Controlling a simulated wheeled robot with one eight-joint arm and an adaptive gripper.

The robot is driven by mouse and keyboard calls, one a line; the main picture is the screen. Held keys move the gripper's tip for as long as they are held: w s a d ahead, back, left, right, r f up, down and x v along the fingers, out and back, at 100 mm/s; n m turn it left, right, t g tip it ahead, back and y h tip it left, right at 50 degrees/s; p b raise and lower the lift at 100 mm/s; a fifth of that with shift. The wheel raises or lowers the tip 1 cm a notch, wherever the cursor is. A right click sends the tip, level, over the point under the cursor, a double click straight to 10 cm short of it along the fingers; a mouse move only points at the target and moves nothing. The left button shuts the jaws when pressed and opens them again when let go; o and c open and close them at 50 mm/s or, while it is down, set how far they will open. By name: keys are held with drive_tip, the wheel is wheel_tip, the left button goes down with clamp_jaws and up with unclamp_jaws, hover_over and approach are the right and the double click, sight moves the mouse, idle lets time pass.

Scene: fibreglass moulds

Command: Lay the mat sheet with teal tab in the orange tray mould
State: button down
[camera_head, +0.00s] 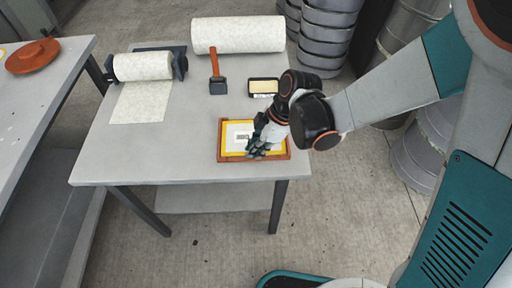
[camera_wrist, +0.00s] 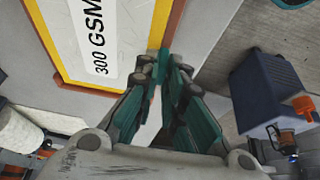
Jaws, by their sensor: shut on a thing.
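The orange tray mould (camera_head: 234,159) lies near the front right of the grey table. A pale mat sheet (camera_head: 231,134) with a yellow border and a white label is over it, with the orange rim showing around it. In the wrist view the sheet (camera_wrist: 75,65) shows its "300 GSM" label, and the tray's rim (camera_wrist: 58,120) shows beyond its border. I cannot tell whether the sheet touches the mould floor. My gripper (camera_head: 262,149) is at the front right edge of the sheet. In the wrist view its fingertips (camera_wrist: 163,68) are closed on the teal tab at the sheet's edge.
A large white roll (camera_head: 238,34) is at the back, and a roll on a dispenser (camera_head: 143,67) at the left. The table's front left is clear.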

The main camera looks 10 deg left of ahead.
drive_tip(key=c, duration=1.6)
unclamp_jaws()
drive_tip(key=v, duration=0.7)
drive_tip(key=shift+r, duration=0.25)
drive_tip(key=shift+s+d, duration=0.1)
